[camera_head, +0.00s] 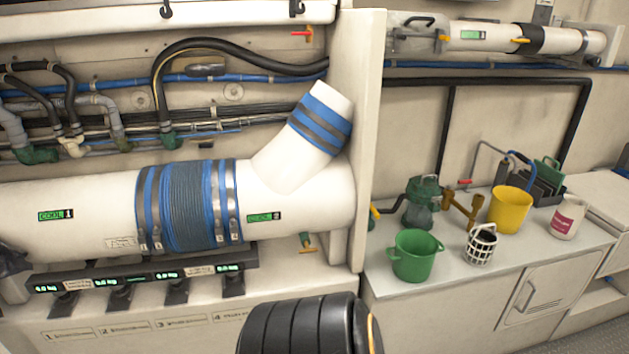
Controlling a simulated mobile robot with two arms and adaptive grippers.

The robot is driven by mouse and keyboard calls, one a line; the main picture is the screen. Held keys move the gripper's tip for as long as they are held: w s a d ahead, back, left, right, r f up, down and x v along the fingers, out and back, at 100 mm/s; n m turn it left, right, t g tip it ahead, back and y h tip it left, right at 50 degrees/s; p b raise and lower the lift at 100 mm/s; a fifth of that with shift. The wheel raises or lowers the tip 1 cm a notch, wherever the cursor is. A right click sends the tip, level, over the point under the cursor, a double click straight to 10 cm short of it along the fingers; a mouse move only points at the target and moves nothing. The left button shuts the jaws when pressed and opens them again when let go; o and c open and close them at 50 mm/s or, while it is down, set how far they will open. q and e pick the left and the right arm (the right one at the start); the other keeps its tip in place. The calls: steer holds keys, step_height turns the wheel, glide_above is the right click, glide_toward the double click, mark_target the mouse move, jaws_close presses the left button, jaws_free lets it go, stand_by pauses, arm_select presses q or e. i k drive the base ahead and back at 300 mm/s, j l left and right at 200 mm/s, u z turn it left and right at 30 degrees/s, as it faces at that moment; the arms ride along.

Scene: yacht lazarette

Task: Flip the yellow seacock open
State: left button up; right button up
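A small valve with a yellow-orange handle (307,249) sits under the right end of the large white pipe. Another yellow handle (386,211) sticks out past the upright panel, above the counter's left end. I cannot tell for sure which of these is the yellow seacock, or how far either handle is turned. Neither of my grippers can be made out in the head view, and nothing is seen touching either handle.
The large white pipe (90,208) crosses the left half above a row of lit displays (135,279). An upright panel (366,130) divides the space. The counter (395,297) holds a green bucket (413,258), a yellow bucket (509,211), a white basket (481,247) and brass fittings (461,207).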

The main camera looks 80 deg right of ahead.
mark_target(372, 207)
steer(key=z, duration=3.15)
steer(key=i+l, duration=0.25)
steer(key=i+l+u, duration=0.1)
steer(key=i+l, duration=0.15)
steer(key=l, duration=0.25)
steer(key=i+l, duration=0.5)
steer(key=l, duration=0.25)
steer(key=i+l+u, duration=0.1)
steer(key=i+l, duration=0.15)
steer(key=l, duration=0.15)
steer(key=i+l, duration=0.25)
steer(key=l, duration=0.15)
steer(key=u, duration=0.05)
